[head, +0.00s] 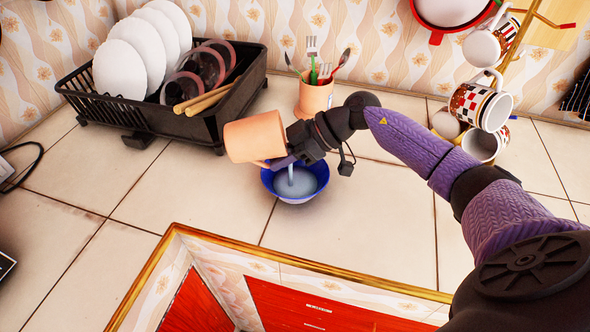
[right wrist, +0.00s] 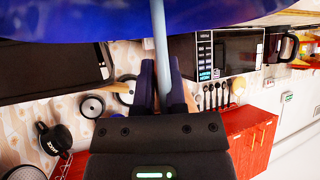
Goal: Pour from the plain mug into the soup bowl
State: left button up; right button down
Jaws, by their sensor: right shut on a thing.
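The plain orange mug (head: 254,138) is tipped on its side in the air above the blue soup bowl (head: 317,178). My right gripper (head: 283,161) is shut on the mug at its handle side. A thin pale-blue stream (head: 291,175) runs from beside the gripper down into the bowl, where pale liquid shows. The bowl stands on the tiled counter. In the right wrist view, the bowl's blue side (right wrist: 90,18) fills the top and the stream (right wrist: 160,45) passes by the fingertips (right wrist: 161,80). The mug's mouth is hidden. My left gripper is out of view.
A black dish rack (head: 215,125) with plates stands at the left. An orange utensil holder (head: 314,98) is behind the bowl. Checkered mugs (head: 483,104) hang on a stand at the right. The counter's front edge (head: 300,262) is near, with free tiles to its left.

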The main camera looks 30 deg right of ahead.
jog(key=shift+r+p, duration=0.3)
jog(key=shift+r, duration=0.05)
jog(key=shift+r, duration=0.1)
jog(key=shift+r+y, duration=0.1)
jog(key=shift+y, duration=0.2)
